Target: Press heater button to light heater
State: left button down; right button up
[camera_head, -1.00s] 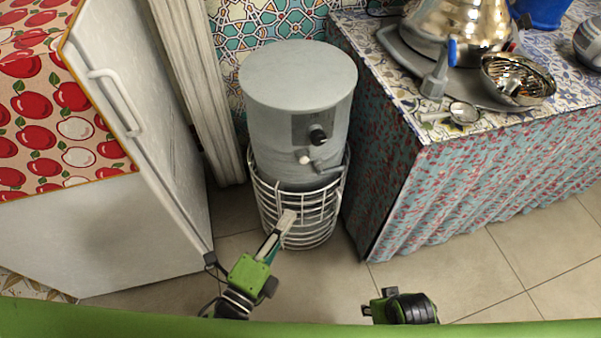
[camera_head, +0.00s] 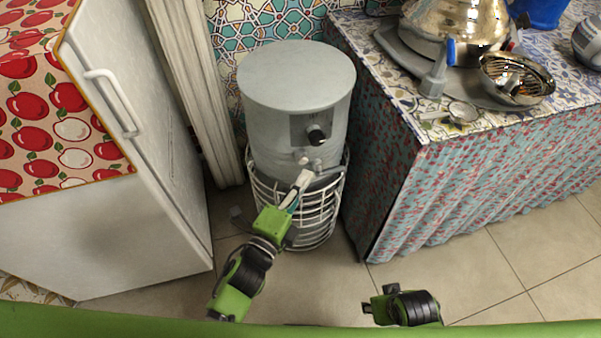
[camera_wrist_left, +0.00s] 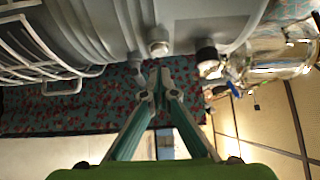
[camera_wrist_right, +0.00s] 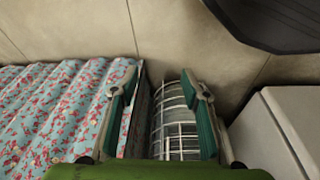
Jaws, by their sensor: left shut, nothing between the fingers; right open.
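The heater is a grey cylinder (camera_head: 290,110) in a white wire stand (camera_head: 320,222). On its front are a black knob (camera_head: 317,134) and, below it, a small pale button (camera_head: 304,160) beside a grey tap-like fitting. In the left wrist view, the round pale button (camera_wrist_left: 158,46) shows between the dark knob (camera_wrist_left: 207,55) and a grey fitting (camera_wrist_left: 128,70). My left gripper (camera_head: 302,180) is shut and empty, its tips just below the button; I cannot tell whether they touch. My right gripper (camera_wrist_right: 160,92) is open and empty, facing the wire stand's bars.
A white fridge-like cabinet (camera_head: 150,150) with a handle stands left. On the right is a table with a floral cloth (camera_head: 440,190), holding a metal samovar (camera_head: 455,18) and a strainer bowl (camera_head: 517,80). Tiled floor (camera_head: 480,270) is free in front.

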pick_arm(q)
jog(key=shift+w+a, duration=0.2)
jog(key=shift+w, duration=0.3)
jog(key=shift+w+a, duration=0.2)
jog(key=shift+w, duration=0.3)
